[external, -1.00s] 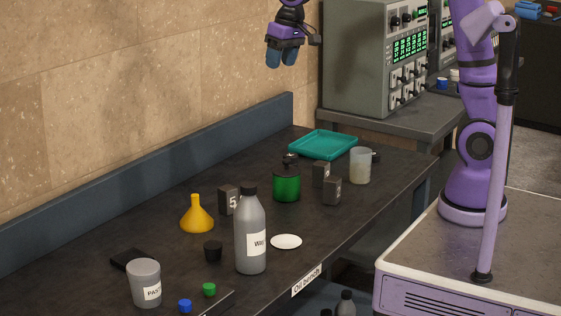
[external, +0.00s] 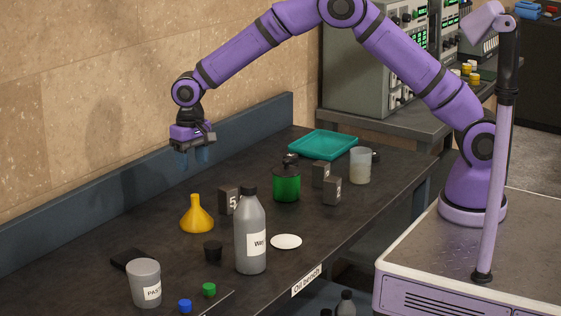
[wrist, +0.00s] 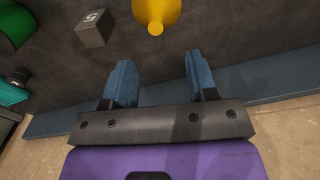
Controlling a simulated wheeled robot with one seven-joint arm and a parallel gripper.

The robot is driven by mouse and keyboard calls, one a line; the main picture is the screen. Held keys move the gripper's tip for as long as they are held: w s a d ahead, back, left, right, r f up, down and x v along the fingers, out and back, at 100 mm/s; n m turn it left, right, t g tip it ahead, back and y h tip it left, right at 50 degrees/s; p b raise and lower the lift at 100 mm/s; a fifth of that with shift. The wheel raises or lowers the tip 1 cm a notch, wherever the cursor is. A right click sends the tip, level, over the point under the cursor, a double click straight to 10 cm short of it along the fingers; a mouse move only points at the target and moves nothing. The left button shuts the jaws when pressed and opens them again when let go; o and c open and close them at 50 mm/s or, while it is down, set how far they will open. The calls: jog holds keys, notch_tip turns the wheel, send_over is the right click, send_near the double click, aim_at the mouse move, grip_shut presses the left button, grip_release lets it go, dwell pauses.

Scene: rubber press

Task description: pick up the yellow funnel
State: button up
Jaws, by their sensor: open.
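The yellow funnel (external: 197,215) stands on the dark bench with its narrow spout up, toward the back edge. My gripper (external: 194,160) hangs above the bench, pointing down, higher than the funnel and apart from it. In the wrist view the funnel (wrist: 157,12) shows at the top edge, cut off by the frame, ahead of the fingertips. There my gripper (wrist: 160,78) has its two blue fingers spread with nothing between them.
A dark block marked 5 (external: 228,200) stands just right of the funnel, with the grey bottle (external: 250,235) in front of it. A black cap (external: 213,250) lies nearby. A green jar (external: 286,184) and teal tray (external: 323,145) stand farther back. The blue-grey wall strip (external: 130,205) runs behind.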

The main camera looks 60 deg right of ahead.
send_over(195, 195)
jog(key=f, duration=0.5)
jog(key=shift+s+a+f, duration=0.1)
jog(key=shift+a, duration=0.25)
jog(key=shift+d+f, duration=0.2)
jog(key=shift+f, duration=1.15)
jog(key=shift+d+f, duration=0.15)
jog(key=shift+f, duration=1.2)
grip_shut()
